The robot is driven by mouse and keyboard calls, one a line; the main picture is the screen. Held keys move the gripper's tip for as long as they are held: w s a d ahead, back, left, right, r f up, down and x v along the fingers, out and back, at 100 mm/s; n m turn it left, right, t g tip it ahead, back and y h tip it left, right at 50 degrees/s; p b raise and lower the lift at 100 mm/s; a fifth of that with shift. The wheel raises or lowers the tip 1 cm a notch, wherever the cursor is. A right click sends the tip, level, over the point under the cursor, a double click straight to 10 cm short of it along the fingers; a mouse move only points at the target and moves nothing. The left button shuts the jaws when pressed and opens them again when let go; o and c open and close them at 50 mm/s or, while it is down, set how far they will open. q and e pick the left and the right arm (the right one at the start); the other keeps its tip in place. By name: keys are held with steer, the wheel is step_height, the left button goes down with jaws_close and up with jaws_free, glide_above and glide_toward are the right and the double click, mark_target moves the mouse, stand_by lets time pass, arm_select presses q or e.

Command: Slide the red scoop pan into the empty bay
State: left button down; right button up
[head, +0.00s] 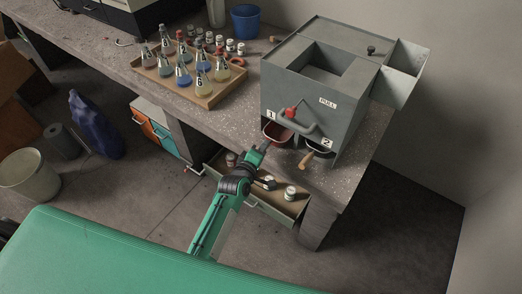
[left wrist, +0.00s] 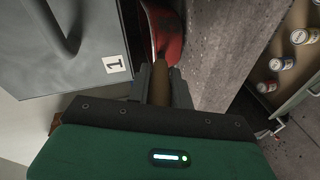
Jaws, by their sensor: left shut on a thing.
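The red scoop pan (head: 275,133) is at the opening under label 1 on the front of the grey metal box (head: 345,105). In the left wrist view the red pan (left wrist: 168,38) shows beside the box wall, with part of it outside the opening; how deep it reaches is hidden. My left gripper (head: 262,148) is in front of this bay. It is shut on the pan's brown handle (left wrist: 160,88), which lies between the fingers. My right gripper is in neither view.
A second pan with a wooden handle (head: 306,160) sits at bay 2. A grey pull bar (head: 312,133) with a red knob (head: 291,112) crosses the box front. An open drawer (head: 285,204) lies below. A flask tray (head: 205,98) stands left.

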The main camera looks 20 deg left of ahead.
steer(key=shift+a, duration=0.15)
arm_select(q)
steer(key=c, duration=1.2)
jaws_free()
steer(key=shift+o, duration=0.2)
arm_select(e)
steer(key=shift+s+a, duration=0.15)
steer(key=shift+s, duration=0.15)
arm_select(q)
steer(key=shift+s, duration=0.3)
steer(key=v, duration=1.3)
steer(key=shift+r+b, duration=0.2)
steer(key=shift+b, duration=0.15)
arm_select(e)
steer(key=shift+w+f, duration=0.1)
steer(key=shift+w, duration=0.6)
